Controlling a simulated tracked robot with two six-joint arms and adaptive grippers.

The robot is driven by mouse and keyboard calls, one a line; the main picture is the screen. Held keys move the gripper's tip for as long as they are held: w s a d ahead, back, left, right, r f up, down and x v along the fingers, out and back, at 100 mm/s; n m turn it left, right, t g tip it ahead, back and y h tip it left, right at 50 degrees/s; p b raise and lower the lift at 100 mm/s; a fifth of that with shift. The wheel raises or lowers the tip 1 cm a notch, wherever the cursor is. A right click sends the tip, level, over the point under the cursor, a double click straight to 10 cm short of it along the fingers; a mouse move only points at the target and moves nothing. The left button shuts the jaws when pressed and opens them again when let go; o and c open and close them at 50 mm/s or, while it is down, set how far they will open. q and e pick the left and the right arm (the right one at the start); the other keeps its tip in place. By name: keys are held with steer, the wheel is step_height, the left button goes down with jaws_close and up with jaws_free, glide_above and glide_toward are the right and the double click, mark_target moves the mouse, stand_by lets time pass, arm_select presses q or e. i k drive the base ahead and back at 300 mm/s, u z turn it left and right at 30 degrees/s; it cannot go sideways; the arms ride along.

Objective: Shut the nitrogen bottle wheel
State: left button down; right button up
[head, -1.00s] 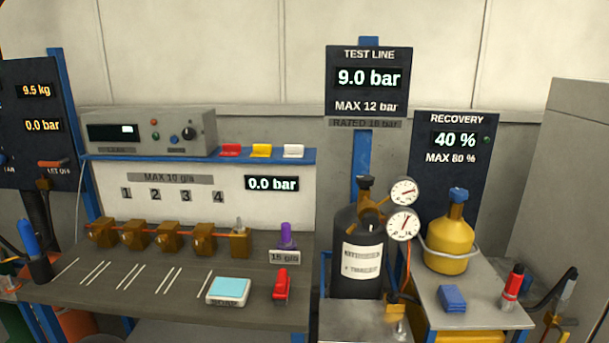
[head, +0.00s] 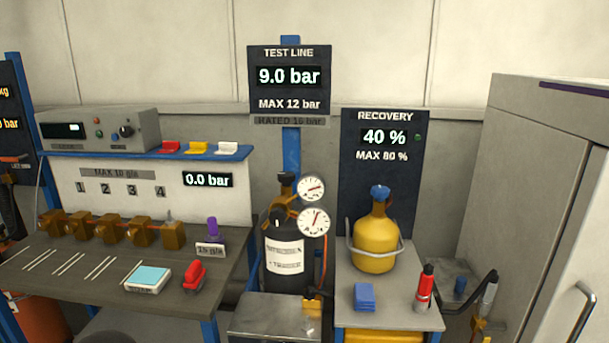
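The black nitrogen bottle (head: 289,283) stands upright behind a grey surface, right of the bench, with a white label (head: 285,257) on its front. Its small dark wheel (head: 287,179) sits at the top of the bottle. I cannot tell from here how far it is turned. Two round white gauges, an upper one (head: 311,188) and a lower one (head: 314,221), are at the bottle's upper right. The test line display (head: 289,77) above reads 9.0 bar. Neither of my grippers is in view.
A yellow recovery cylinder (head: 375,249) with a blue top stands on a grey stand to the right, with a blue block (head: 364,296) and a red bottle (head: 425,288). The workbench (head: 100,300) with brass blocks is at left. A tall grey cabinet (head: 510,180) bounds the right.

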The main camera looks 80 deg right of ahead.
mark_target(287, 178)
steer(key=z, duration=0.1)
steer(key=k, duration=1.25)
steer(key=z, duration=1.25)
steer(key=i, duration=1)
steer(key=u, duration=0.05)
